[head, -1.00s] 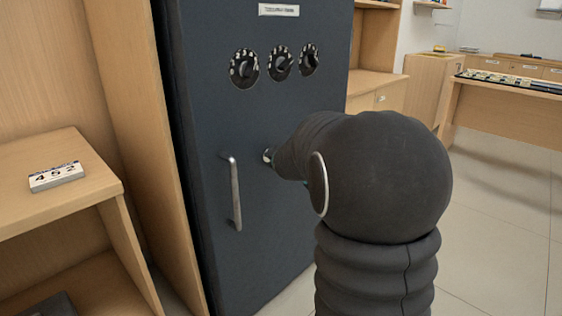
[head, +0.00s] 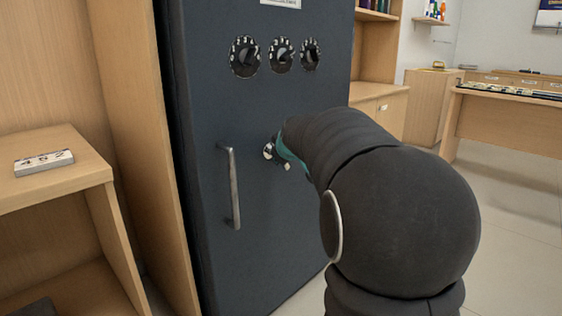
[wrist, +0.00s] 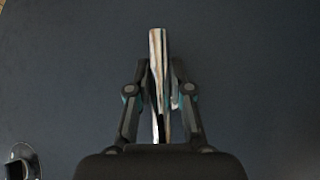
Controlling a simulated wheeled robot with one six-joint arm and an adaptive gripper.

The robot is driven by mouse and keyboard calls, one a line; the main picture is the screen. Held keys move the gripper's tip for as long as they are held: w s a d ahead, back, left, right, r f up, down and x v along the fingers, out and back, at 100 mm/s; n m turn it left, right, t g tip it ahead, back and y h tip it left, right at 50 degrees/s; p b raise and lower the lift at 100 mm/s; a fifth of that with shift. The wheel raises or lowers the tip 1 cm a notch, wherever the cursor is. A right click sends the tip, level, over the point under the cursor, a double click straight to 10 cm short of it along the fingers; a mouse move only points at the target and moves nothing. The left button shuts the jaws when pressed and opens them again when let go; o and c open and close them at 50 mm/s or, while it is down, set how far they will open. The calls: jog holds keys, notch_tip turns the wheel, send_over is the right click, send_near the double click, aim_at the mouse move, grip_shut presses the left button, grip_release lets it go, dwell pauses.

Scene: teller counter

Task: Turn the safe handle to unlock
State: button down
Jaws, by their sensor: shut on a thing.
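The dark blue safe door (head: 245,250) fills the middle of the head view. A shiny metal handle (wrist: 157,50) shows in the wrist view, almost upright with a slight tilt, between the fingers of my gripper (wrist: 160,82). My gripper is shut on it. In the head view the handle's round hub (head: 269,151) shows at the door, and my dark arm hides most of the handle and gripper. A separate long vertical pull bar (head: 233,188) is on the door left of the hub. A round metal fitting (wrist: 22,162) shows at the wrist view's lower left.
Three number dials (head: 281,55) sit high on the door, below a white label (head: 281,3). A wooden shelf (head: 50,190) on the left holds a number card (head: 44,162) reading 452. A desk (head: 505,112) stands at the back right, with open floor before it.

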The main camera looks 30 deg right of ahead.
jog(key=c, duration=1.1)
grip_release()
jog(key=shift+o, duration=0.2)
jog(key=v, duration=1.2)
jog(key=shift+s, duration=0.1)
